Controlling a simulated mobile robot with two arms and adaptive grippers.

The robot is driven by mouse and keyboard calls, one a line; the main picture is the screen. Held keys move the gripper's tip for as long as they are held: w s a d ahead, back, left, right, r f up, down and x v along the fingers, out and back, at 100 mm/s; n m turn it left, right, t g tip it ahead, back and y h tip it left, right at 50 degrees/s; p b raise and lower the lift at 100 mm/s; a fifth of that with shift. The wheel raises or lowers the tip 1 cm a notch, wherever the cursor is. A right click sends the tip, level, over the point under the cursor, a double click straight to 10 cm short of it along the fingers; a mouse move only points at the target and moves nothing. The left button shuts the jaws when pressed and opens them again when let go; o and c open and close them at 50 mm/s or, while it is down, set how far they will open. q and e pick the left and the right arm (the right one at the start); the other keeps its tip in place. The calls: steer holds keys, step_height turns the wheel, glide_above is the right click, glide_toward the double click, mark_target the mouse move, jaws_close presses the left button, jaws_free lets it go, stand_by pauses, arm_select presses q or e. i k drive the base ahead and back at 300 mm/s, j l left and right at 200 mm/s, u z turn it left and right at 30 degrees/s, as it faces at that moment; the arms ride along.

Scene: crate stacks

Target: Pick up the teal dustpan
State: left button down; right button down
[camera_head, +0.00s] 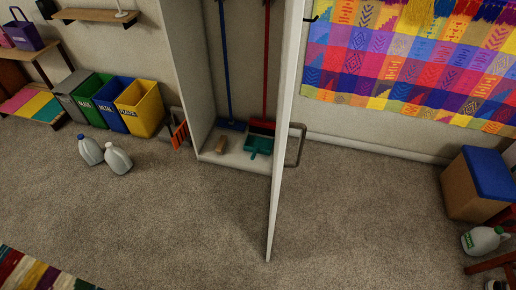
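The teal dustpan (259,145) lies on the floor of a tall open cupboard, near its front right. A red broom head (262,127) stands just behind it and a tan brush or block (221,145) lies to its left. The cupboard's open door (285,120) stands just to the right of the dustpan. Neither of my grippers shows in the head view.
A blue broom (231,125) leans in the cupboard. Several bins, including a yellow bin (140,107), stand to the left, with two jugs (118,159) in front. A box with a blue lid (487,174) and a jug (484,240) are at right. The carpet before the cupboard is clear.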

mark_target(256, 144)
steer(key=i+j, duration=0.35)
steer(key=i+j+z, duration=0.1)
steer(key=i+j, duration=0.25)
steer(key=j, duration=0.2)
steer(key=i+j, duration=0.7)
steer(key=j, duration=0.2)
steer(key=i+j+z, duration=0.1)
steer(key=i+j, duration=0.25)
steer(key=j, duration=0.1)
